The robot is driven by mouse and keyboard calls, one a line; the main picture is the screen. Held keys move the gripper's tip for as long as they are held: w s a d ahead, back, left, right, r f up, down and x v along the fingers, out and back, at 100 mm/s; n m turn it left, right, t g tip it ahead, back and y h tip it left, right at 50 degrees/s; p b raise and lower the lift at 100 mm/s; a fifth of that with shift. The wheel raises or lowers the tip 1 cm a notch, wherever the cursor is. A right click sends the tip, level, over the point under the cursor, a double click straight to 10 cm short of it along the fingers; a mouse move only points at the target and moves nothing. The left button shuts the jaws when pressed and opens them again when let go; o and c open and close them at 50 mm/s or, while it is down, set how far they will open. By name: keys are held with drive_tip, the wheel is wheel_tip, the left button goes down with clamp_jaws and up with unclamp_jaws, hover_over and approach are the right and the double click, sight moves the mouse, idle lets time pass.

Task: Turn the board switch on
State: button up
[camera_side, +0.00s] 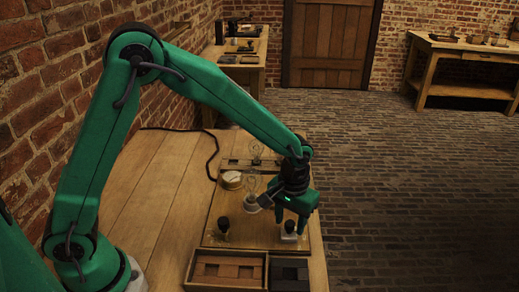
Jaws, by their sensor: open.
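The wooden board (252,234) lies on the bench. My gripper (289,222) is open and points down over the board's front right part. A small pale base with a dark knob (289,237) sits right at the fingertips; it may be the switch, but its position cannot be read. I cannot tell whether the fingers touch it. Another dark knob (222,226) stands at the board's front left. A glass bulb (252,184) on a pale base stands left of my gripper, partly hidden by it. I cannot see it lit.
A round pale-topped part (231,180) and a second bulb (256,150) stand farther back. A wooden tray (226,286) and a dark box (289,274) sit at the front. A black cable (213,152) runs at the back left. The bench's left side is clear.

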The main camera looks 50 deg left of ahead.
clamp_jaws()
drive_tip(key=shift+m, duration=0.5)
drive_tip(key=m, duration=1.1)
drive_tip(key=shift+r, duration=0.1)
idle(0.3)
unclamp_jaws()
